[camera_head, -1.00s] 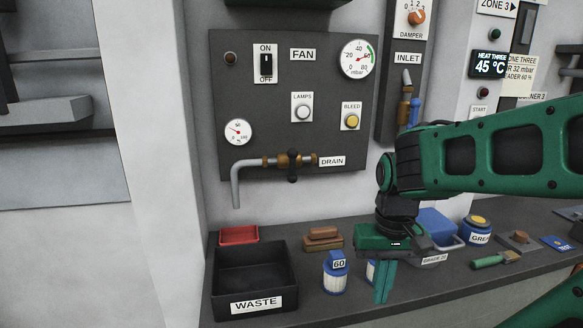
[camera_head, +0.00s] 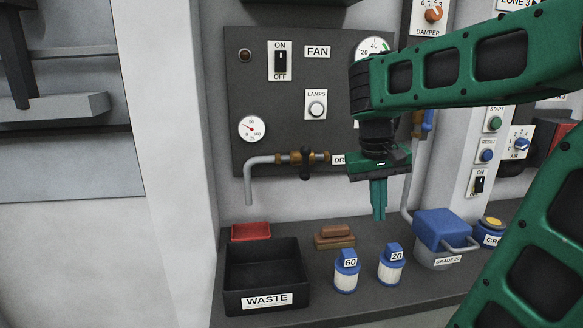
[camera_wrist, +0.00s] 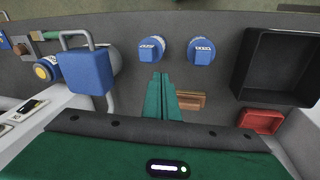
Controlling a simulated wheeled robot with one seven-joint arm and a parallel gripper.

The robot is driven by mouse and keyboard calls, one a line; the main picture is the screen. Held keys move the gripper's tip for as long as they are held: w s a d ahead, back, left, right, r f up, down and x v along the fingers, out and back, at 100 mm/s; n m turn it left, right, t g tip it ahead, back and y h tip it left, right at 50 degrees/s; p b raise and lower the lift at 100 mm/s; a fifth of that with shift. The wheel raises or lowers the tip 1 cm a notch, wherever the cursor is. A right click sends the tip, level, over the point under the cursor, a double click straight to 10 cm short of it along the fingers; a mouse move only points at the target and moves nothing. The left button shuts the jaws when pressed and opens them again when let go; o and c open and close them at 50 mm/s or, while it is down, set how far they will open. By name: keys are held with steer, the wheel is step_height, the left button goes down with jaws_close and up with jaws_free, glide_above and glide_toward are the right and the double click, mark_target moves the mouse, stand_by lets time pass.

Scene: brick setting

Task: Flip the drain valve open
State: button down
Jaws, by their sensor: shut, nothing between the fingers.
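The drain valve (camera_head: 305,161) is a brass body on a grey pipe at the lower part of the dark panel, with a dark handle. The handle points roughly up and down, across the pipe. The DRAIN label to its right is partly hidden behind my gripper. My gripper (camera_head: 379,218) is shut and empty, pointing down, to the right of the valve and a little lower. Its green fingers (camera_wrist: 167,97) show together in the wrist view above the bench. The valve does not show in the wrist view.
On the bench stand a black WASTE bin (camera_head: 262,299), a red tray (camera_head: 250,231), brown blocks (camera_head: 335,237), blue-topped jars (camera_head: 346,272) and a blue-lidded container (camera_head: 442,224). The grey pipe's outlet (camera_head: 248,190) hangs above the red tray. My arm covers part of the panel.

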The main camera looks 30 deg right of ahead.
steer(key=w+a+r+h, duration=0.1)
steer(key=w+a+r, duration=0.1)
steer(key=w+r, duration=0.35)
steer(key=w+a+r+h, duration=0.1)
steer(key=w+a+r, duration=0.15)
steer(key=w, duration=0.55)
steer(key=w+a+r+t, duration=0.1)
steer(key=w+a+r, duration=0.2)
steer(key=a, duration=0.4)
steer(key=w+a+r+t+h, duration=0.1)
steer(key=w+a+r, duration=0.3)
steer(key=a, duration=0.3)
steer(key=shift+w+r+n, duration=0.15)
steer(key=shift+w+n, duration=0.05)
steer(key=shift+n, duration=0.2)
